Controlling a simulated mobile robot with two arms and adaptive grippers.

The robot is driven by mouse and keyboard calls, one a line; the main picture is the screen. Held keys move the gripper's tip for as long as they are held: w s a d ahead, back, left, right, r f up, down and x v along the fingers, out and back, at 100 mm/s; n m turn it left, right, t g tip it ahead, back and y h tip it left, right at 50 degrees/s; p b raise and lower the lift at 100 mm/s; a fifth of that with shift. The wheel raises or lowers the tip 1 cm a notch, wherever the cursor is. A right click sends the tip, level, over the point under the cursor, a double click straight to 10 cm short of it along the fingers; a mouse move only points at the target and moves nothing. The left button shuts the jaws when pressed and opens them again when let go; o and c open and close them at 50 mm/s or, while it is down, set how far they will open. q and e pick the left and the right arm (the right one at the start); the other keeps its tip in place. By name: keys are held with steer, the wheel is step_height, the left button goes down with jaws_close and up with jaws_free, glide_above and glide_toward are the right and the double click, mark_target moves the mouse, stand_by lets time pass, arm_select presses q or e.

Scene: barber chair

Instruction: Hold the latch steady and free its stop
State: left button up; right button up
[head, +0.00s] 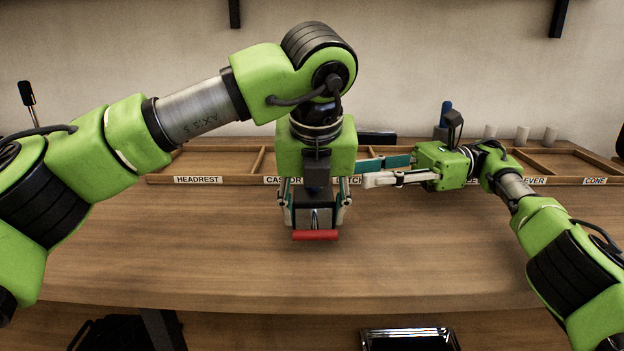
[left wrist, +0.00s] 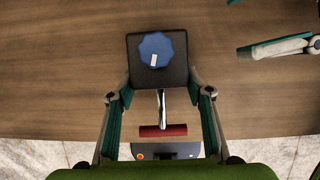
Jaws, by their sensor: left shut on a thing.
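The latch is a dark block (left wrist: 158,80) with a blue knob (left wrist: 155,50) on top, bearing a white mark. A metal lever with a red grip (left wrist: 163,131) sticks out from it toward the table's front edge. In the head view the latch body (head: 313,217) and red grip (head: 316,235) show below my left gripper (head: 315,207). My left gripper (left wrist: 159,90) points down and is shut on the block, one finger on each side. My right gripper (head: 361,175) is open and empty, to the right of the latch and apart from it. I cannot tell which part is the stop.
A wooden tray (head: 215,181) with labelled compartments, among them HEADREST, CASTOR, LEVER and CONE, runs along the back of the table (head: 180,250). Several pale cups (head: 522,135) stand behind it. The table is clear left and right of the latch.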

steer(key=x, duration=1.1)
steer(key=shift+s, duration=0.1)
jaws_close()
